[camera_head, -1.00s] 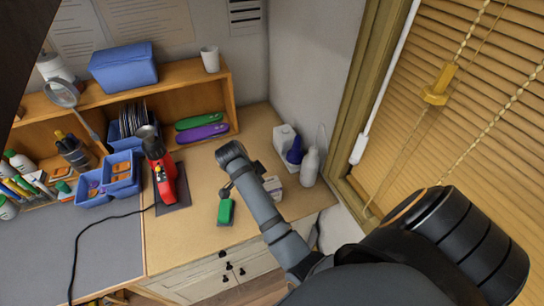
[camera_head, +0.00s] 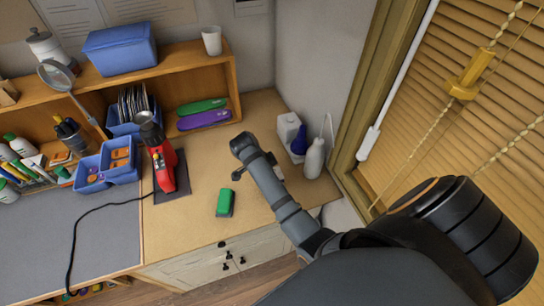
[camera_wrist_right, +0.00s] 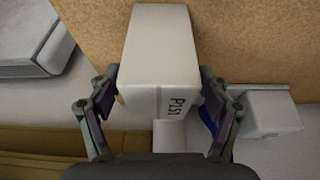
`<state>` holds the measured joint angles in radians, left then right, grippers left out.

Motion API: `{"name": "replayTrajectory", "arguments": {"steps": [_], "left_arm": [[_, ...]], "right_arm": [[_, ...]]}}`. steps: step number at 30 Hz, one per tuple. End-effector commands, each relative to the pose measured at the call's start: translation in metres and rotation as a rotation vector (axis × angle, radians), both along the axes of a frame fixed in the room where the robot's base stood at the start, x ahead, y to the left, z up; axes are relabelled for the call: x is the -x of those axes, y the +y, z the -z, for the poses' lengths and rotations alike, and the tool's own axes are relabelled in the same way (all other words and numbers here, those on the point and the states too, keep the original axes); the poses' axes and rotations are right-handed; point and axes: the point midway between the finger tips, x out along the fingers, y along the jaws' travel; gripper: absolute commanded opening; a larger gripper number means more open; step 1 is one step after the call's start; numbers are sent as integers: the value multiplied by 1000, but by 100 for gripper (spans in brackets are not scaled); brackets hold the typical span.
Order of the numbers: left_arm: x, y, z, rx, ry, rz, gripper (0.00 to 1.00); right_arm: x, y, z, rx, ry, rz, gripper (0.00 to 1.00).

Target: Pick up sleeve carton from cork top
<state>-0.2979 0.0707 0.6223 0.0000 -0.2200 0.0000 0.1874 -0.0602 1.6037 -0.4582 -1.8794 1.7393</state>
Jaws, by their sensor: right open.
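The sleeve carton (camera_wrist_right: 160,45), a white box with dark printed letters, stands between the fingers of my right gripper (camera_wrist_right: 160,100) in the right wrist view. The fingers are open, one on each side of it. I cannot tell whether they touch it. In the head view my right arm hides most of the carton and the gripper. The cork top (camera_head: 190,225) is the tan surface under them. My left gripper is in neither view.
A green block (camera_head: 225,203) lies left of my right arm. A red tool (camera_head: 162,168) stands on a dark pad. A white box (camera_head: 288,130) and a white bottle (camera_head: 314,158) stand near the wall at right. The cork front left is clear.

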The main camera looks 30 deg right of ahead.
Motion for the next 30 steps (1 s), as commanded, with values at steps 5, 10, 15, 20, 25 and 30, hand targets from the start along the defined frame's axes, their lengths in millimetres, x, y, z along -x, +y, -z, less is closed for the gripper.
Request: {"name": "replayTrajectory", "arguments": {"steps": [5,10,15,20,25,30], "left_arm": [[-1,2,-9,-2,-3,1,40],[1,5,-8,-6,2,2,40],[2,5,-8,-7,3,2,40],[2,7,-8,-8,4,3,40],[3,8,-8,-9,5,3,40],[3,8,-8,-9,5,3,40]], "right_arm": [[3,-8,18,0,0,-1,78],[2,-8,21,-1,-1,0,78],[2,-8,20,-1,-1,0,62],[2,-8,20,-1,-1,0,40],[2,-8,20,-1,-1,0,17],[2,-8,20,0,-2,-1,15]]}}
